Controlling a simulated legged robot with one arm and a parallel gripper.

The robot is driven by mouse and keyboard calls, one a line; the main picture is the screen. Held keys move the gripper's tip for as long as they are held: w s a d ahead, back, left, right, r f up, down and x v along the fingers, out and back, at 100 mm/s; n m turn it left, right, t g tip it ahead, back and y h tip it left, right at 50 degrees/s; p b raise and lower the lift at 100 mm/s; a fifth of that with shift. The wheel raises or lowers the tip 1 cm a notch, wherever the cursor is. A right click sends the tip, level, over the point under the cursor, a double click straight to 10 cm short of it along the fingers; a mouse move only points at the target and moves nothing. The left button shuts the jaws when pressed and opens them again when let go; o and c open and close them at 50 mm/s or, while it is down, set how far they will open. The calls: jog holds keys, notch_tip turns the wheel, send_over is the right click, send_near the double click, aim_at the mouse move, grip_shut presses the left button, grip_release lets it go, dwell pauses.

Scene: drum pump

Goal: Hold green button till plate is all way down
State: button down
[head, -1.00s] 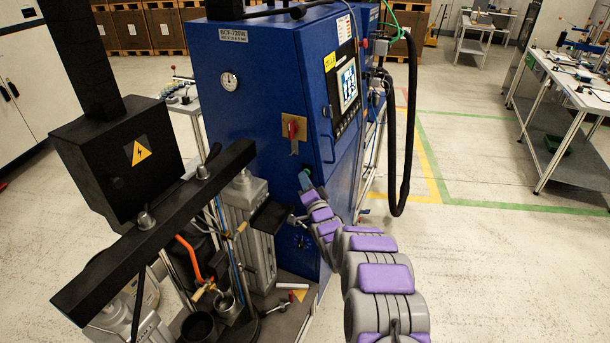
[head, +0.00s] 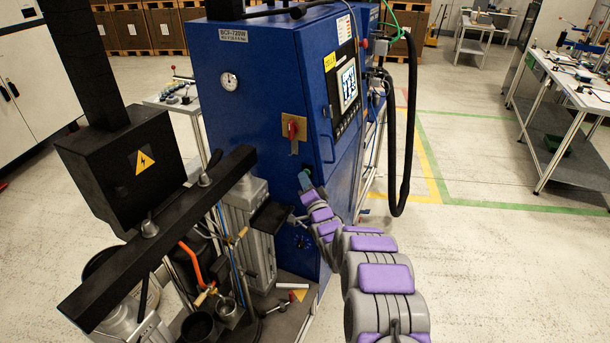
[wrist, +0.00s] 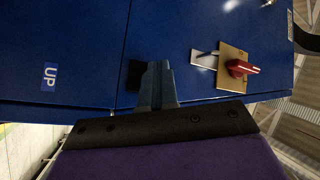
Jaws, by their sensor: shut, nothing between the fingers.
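My gripper (head: 305,181) is shut and empty, with its tips against or very near the front of the blue cabinet (head: 265,110). In the wrist view the closed fingers (wrist: 157,82) point at the cabinet beside a dark square label (wrist: 134,76). A blue "UP" label (wrist: 49,76) is to the left in the wrist view. I cannot clearly make out the plate under the beam.
A red rotary switch (head: 292,130) sits above my gripper; it also shows in the wrist view (wrist: 241,68). A screen (head: 348,84) is higher on the cabinet. A black hose (head: 408,140) hangs at its right. The floor farther right is clear up to a workbench (head: 575,100).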

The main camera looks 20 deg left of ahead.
jog(key=shift+s, duration=0.85)
jog(key=shift+s+a, duration=0.1)
jog(key=s, duration=0.2)
jog(key=s+p, duration=0.1)
jog(key=s, duration=0.1)
jog(key=shift+s+a, duration=0.2)
jog(key=shift+s, duration=0.2)
